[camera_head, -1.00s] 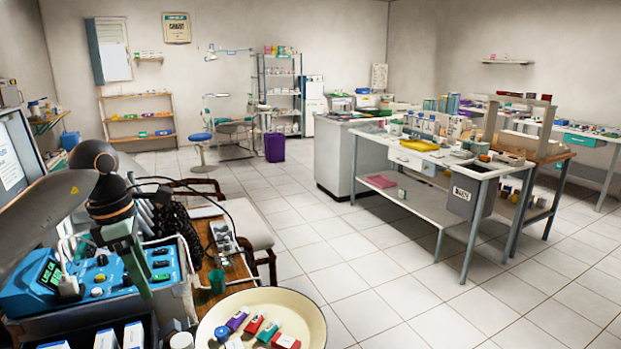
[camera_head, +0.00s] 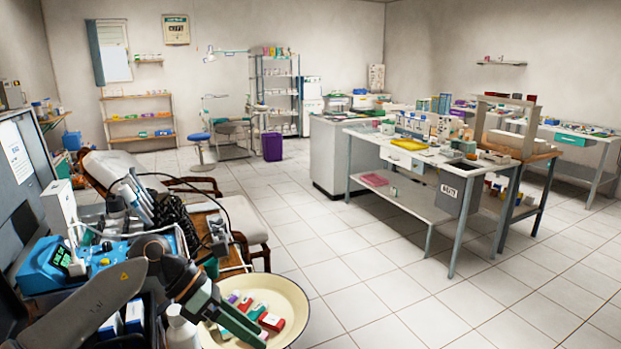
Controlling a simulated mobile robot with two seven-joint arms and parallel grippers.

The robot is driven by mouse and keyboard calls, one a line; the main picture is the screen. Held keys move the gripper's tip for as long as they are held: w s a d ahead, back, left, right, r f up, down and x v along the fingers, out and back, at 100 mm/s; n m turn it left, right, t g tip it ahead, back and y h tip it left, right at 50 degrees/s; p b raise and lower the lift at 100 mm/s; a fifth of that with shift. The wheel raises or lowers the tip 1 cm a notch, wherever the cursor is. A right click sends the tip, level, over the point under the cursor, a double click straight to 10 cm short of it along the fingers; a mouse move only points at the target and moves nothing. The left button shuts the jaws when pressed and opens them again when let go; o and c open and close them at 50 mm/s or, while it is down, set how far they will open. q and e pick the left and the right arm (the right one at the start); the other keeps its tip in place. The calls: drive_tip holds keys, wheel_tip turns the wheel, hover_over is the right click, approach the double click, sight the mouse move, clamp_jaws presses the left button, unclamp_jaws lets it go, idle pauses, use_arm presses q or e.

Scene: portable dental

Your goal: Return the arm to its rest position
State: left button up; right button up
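My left arm comes in from the lower left. Its gripper (camera_head: 238,322) has dark and teal fingers that slant down to the right, in front of the left part of a round cream tray (camera_head: 295,300). I cannot tell whether the fingers are apart or whether anything is between them. Several small red, purple and green boxes, among them a red box (camera_head: 271,321), lie in the tray and are partly hidden by the gripper. My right arm and gripper are not in view.
A dental chair (camera_head: 112,166) is behind. A long worktable (camera_head: 420,207) stands to the right. Open tiled floor (camera_head: 370,290) lies between.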

use_arm(q)
drive_tip(key=s+d+r+n+t+h+p, duration=0.2)
drive_tip(key=s+d+n+t+h, duration=0.25)
drive_tip(key=d+n+h, duration=0.65)
drive_tip(key=s+a+f+n+t+y+p, duration=0.1)
drive_tip(key=a+f+n+t+y, duration=0.45)
drive_tip(key=n, duration=0.65)
drive_tip(key=a+f+n+t+y+p, duration=0.1)
drive_tip(key=a+f+n+t+y, duration=0.45)
drive_tip(key=n, duration=0.65)
drive_tip(key=s+a+f+n+g+y, duration=0.2)
drive_tip(key=s+f+n, duration=0.4)
drive_tip(key=s, duration=0.3)
drive_tip(key=s+a+f+n+g+y+p, duration=0.1)
drive_tip(key=s+a+f+n+g+y, duration=0.2)
drive_tip(key=s+f, duration=0.5)
drive_tip(key=a+f+n+y, duration=0.1)
drive_tip(key=n, duration=0.1)
drive_tip(key=shift+s+a+f+n+y, duration=0.15)
drive_tip(key=shift+s+f+n+y, duration=0.15)
drive_tip(key=shift+s+n+y, duration=0.1)
drive_tip(key=shift+g, duration=0.25)
